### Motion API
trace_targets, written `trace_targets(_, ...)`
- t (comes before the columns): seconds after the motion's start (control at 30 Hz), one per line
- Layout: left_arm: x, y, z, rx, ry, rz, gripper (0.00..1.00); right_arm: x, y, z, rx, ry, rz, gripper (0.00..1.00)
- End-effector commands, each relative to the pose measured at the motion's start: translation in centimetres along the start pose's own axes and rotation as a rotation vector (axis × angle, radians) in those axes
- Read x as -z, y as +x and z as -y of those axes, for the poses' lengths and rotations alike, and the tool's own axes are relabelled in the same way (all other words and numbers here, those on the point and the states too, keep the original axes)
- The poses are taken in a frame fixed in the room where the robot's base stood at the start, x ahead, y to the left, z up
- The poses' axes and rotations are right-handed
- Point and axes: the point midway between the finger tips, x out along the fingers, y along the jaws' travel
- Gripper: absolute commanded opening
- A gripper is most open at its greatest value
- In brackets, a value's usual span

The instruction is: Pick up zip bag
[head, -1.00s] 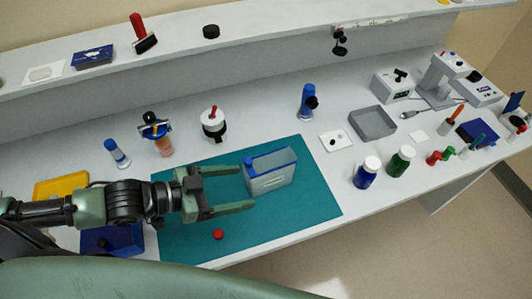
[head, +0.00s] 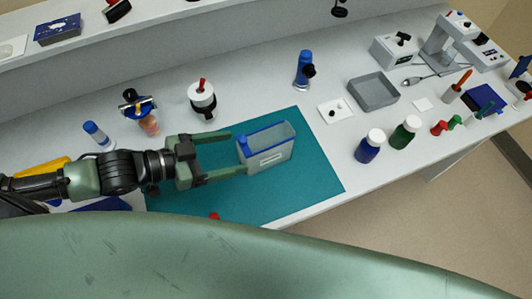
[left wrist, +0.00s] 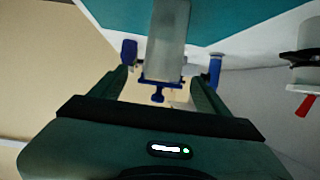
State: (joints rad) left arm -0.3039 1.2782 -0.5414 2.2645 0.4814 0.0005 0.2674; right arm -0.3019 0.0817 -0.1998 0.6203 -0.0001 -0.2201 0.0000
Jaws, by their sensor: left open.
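The zip bag (head: 268,155) is a pale grey, see-through pouch with a blue strip along its top edge and a white label. It stands upright on the teal mat (head: 318,165). My left gripper (head: 239,152) is open, with its two fingers pointing right at the bag's left end. The lower fingertip overlaps the bag's left edge in the head view; I cannot tell whether it touches. In the left wrist view the bag (left wrist: 168,35) appears between the open fingers, with a blue part at its near end. My right gripper is not in view.
A white jar with a black band (head: 202,100) and a blue-capped tube (head: 97,135) stand behind my arm. A blue bottle (head: 370,147), a green bottle (head: 405,133) and a grey tray (head: 373,92) are to the right. A red cap (head: 214,216) lies near the mat's front edge.

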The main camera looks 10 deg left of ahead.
Motion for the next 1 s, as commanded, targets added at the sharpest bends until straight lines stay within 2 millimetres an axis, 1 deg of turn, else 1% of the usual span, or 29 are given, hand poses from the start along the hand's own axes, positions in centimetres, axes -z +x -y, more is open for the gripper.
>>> trace_targets(0.03, -1.2, 0.5, 0.0, 0.0, 0.0, 0.0, 0.76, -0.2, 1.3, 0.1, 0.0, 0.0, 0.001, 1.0)
trace_targets(0.33, -5.4, 2.2, 0.0, 0.0, 0.0, 0.0, 0.76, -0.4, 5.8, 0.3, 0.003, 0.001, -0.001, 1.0)
trace_targets(0.43, -6.4, 2.6, 0.0, 0.0, 0.0, 0.0, 0.76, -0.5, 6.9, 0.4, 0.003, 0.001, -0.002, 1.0)
trace_targets(0.57, -6.7, 3.0, 0.0, 0.001, 0.0, -0.001, 0.76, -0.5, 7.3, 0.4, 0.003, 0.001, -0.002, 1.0)
trace_targets(0.8, -6.4, 4.7, 0.1, 0.003, 0.001, -0.004, 0.76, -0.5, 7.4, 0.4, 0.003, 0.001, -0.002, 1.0)
trace_targets(1.0, -6.3, 5.5, 0.1, 0.001, 0.001, -0.002, 0.76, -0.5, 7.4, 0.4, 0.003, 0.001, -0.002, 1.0)
